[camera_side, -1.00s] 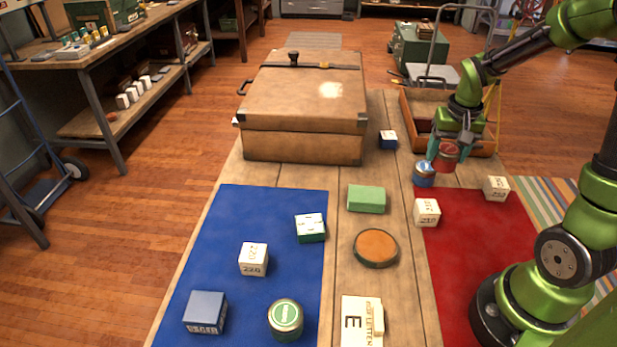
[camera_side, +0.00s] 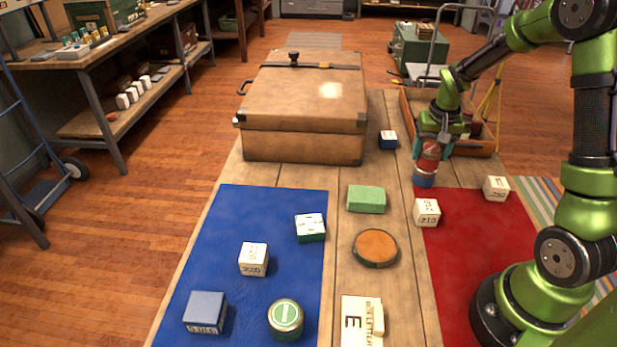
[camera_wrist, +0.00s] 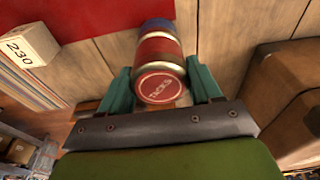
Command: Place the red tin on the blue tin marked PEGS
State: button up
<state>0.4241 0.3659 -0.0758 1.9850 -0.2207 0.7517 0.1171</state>
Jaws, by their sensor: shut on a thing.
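The red tin (camera_side: 429,154) is held by my gripper (camera_side: 431,148), which is shut on its sides. In the wrist view the red tin (camera_wrist: 158,62) stands between the green fingers, its round red lid reading TACKS facing the camera. The blue tin (camera_side: 424,180) stands on the planks directly below the red tin in the side view; in the wrist view its blue edge (camera_wrist: 158,24) shows just past the red tin. The two tins look lined up and very close; I cannot tell whether they touch. The blue tin's marking is not readable.
A white block (camera_side: 426,211) stands near the blue tin, and another white block (camera_side: 496,187) lies to the right. A small blue-and-white box (camera_side: 388,140) is left of my gripper. A large brown case (camera_side: 303,110) stands further left. A wooden tray (camera_side: 484,148) lies behind.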

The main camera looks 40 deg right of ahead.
aim_at(433, 152)
jog(key=shift+f, duration=0.2)
jog(key=o, duration=1.1)
notch_tip(433, 152, up, 12)
jog(key=s+a, duration=0.1)
jog(key=s+a+r+n+t+y, duration=0.1)
jog(key=s+a, duration=0.4)
jog(key=a, duration=0.6)
jog(key=s+a+r+n+t+y, duration=0.2)
jog(key=s+a+r+n+t, duration=0.2)
jog(key=a, duration=0.7)
jog(key=shift+s+r+t, duration=0.4)
jog(key=shift+s+t, duration=0.1)
jog(key=shift+s, duration=0.45)
